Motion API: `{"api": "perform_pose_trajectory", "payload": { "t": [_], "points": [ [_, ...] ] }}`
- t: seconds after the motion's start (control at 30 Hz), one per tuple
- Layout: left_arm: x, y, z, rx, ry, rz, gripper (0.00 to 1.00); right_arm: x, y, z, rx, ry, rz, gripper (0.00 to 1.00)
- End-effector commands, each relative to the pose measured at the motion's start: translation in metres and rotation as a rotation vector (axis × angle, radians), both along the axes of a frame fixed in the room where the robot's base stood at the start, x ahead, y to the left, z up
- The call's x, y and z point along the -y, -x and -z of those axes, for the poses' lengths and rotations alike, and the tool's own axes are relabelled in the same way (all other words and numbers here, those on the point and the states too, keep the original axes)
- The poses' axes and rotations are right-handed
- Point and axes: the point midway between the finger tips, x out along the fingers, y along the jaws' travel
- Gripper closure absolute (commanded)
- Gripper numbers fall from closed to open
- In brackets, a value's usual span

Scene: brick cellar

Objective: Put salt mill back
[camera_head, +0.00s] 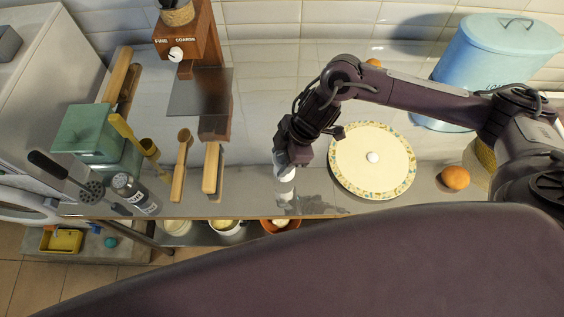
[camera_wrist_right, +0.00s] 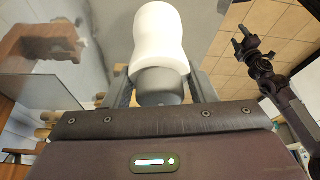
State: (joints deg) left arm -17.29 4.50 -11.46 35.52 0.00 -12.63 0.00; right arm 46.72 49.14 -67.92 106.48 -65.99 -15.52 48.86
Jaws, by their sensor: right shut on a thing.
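My right gripper (camera_head: 290,155) points down over the front part of the shiny counter and is shut on the salt mill (camera_head: 284,184). The mill is white with a grey end; in the right wrist view its rounded white body (camera_wrist_right: 158,38) stands out past the fingers, with the grey part (camera_wrist_right: 160,86) between them. I cannot tell whether its lower end touches the counter.
A patterned round plate (camera_head: 345,181) with a white egg-like thing lies right of the mill, near an orange (camera_head: 455,178). A wooden-handled tool (camera_head: 212,168), a green box (camera_head: 92,135) and a brown grinder (camera_head: 186,42) are left. A blue bin (camera_head: 485,60) stands back right.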

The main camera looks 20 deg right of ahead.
Motion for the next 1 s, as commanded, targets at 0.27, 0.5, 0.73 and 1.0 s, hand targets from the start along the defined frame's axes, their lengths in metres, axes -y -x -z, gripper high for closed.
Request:
{"api": "perform_pose_trajectory", "payload": {
  "t": [0.27,0.5,0.73,1.0],
  "points": [
    [0.000,-0.003,-0.006,0.004,0.000,0.000,0.41,0.000,0.001,0.037,-0.002,0.001,0.001,0.97],
    [-0.001,-0.003,-0.006,0.004,-0.001,0.000,0.41,0.000,0.000,0.041,0.001,0.001,-0.001,0.97],
    [-0.001,-0.003,-0.005,0.004,-0.001,0.000,0.41,0.000,0.000,0.044,0.000,0.001,0.000,0.42],
    [-0.001,-0.003,-0.005,0.003,-0.001,0.000,0.41,0.000,0.000,0.044,0.000,0.001,0.000,0.27]
  ]
}}
